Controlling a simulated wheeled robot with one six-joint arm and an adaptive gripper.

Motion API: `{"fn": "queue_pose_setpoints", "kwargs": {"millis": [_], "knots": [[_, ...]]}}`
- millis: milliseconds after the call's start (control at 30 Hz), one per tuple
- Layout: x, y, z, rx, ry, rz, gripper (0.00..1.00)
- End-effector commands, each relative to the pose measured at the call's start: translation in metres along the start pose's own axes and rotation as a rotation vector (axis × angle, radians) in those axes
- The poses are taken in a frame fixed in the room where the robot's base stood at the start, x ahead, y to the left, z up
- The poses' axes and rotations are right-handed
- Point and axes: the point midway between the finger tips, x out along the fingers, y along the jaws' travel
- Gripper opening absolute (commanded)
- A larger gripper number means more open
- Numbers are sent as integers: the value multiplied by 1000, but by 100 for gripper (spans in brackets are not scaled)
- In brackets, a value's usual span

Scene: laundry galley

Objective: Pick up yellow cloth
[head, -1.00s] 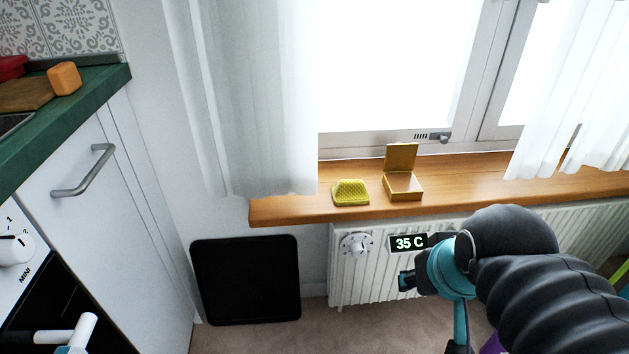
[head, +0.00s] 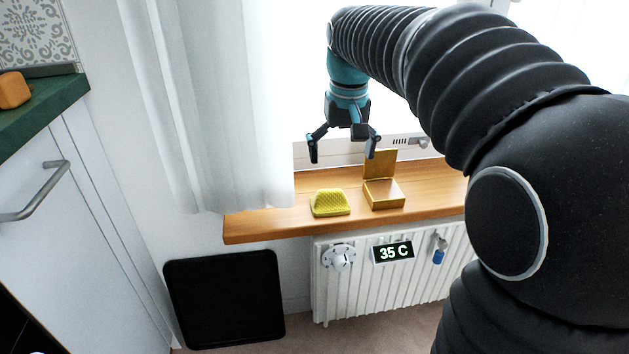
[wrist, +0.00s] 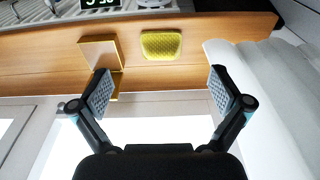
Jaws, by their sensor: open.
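The yellow cloth (head: 330,203) is a small folded, textured piece on the wooden windowsill, left of a gold box. In the wrist view the cloth (wrist: 161,45) lies beyond the fingertips, between their lines. My gripper (head: 342,156) hangs fingers-down above the sill, apart from the cloth and higher than it. The gripper also shows in the wrist view (wrist: 160,92), with its two fingers spread wide and nothing between them.
The open gold box (head: 384,195) stands close to the right of the cloth, lid raised. A white curtain (head: 235,110) hangs to the left. The windowsill (head: 270,222) is bare at its left end. A radiator (head: 400,275) with a 35 C display is below.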

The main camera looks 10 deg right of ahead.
Motion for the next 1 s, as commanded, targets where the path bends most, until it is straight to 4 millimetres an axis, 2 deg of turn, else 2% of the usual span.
{"fn": "queue_pose_setpoints", "kwargs": {"millis": [33,100,200,333,533,800,1000], "knots": [[9,0,-18,2,-25,0,100],[15,0,-35,4,-55,1,100],[23,0,-54,6,-87,2,100],[31,0,-70,8,-115,2,100],[45,1,-75,9,-130,3,100],[92,1,-68,9,-131,3,100],[116,1,-66,9,-129,3,100]]}}
